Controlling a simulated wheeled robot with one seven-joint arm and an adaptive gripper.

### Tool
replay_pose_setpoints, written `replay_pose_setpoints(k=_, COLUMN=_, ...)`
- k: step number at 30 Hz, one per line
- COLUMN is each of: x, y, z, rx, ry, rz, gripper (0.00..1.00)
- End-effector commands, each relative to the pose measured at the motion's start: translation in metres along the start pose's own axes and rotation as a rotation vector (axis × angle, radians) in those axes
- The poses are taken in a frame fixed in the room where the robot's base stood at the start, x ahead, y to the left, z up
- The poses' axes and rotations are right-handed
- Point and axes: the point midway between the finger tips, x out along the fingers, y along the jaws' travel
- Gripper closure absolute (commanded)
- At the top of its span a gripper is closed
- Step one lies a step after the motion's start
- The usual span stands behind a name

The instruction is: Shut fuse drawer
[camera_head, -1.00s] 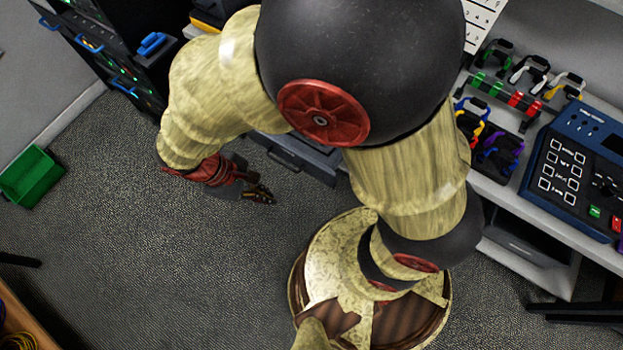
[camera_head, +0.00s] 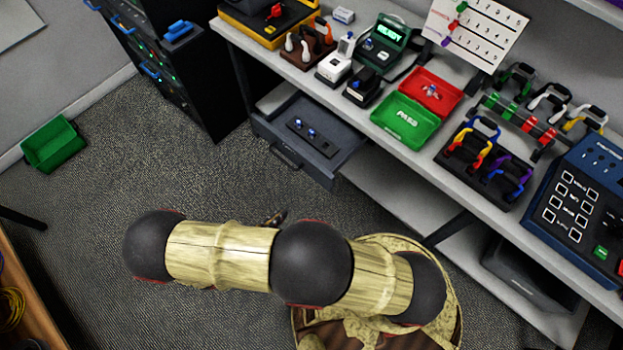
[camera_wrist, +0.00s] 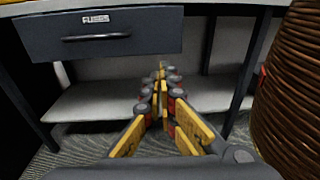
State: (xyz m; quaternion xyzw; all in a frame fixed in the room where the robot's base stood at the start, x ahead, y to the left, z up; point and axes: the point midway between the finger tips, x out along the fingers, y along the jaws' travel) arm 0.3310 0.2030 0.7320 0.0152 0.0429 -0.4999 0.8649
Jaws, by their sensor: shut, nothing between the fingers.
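The fuse drawer (camera_head: 328,160) is a dark grey drawer under the bench's left part. It stands pulled out in the head view, with a dark strip holding small blue-topped parts (camera_head: 311,133) inside. In the wrist view its front (camera_wrist: 150,36) carries a label (camera_wrist: 96,19) and a bar handle (camera_wrist: 97,37). My gripper (camera_wrist: 162,72) is shut and empty, its fingers pointing toward the space under the bench, to the right of the handle and apart from the drawer in the picture. In the head view only a small dark part of my gripper (camera_head: 277,217) shows beyond my arm, below the drawer.
The bench (camera_head: 382,150) holds green and red trays (camera_head: 406,121), cable racks (camera_head: 490,163) and a blue panel (camera_head: 580,190). A black cabinet (camera_head: 215,80) stands left of the drawer. A green bin (camera_head: 54,145) lies on the floor. Floor before the drawer is clear.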

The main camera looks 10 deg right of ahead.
Motion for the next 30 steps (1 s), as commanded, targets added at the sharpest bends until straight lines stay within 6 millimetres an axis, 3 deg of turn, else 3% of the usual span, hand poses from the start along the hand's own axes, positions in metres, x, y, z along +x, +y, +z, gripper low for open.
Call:
replay_pose_setpoints(k=1, x=-0.007, y=0.017, z=0.008, rx=0.017, ry=-0.016, rz=0.032, gripper=1.0)
replay_pose_setpoints(k=3, x=-0.012, y=0.03, z=0.019, rx=0.022, ry=-0.05, rz=0.064, gripper=1.0)
replay_pose_setpoints(k=11, x=0.002, y=0.032, z=0.031, rx=0.011, ry=-0.094, rz=0.07, gripper=1.0)
replay_pose_setpoints(k=30, x=0.114, y=0.039, z=0.04, rx=0.012, ry=-0.09, rz=0.069, gripper=1.0)
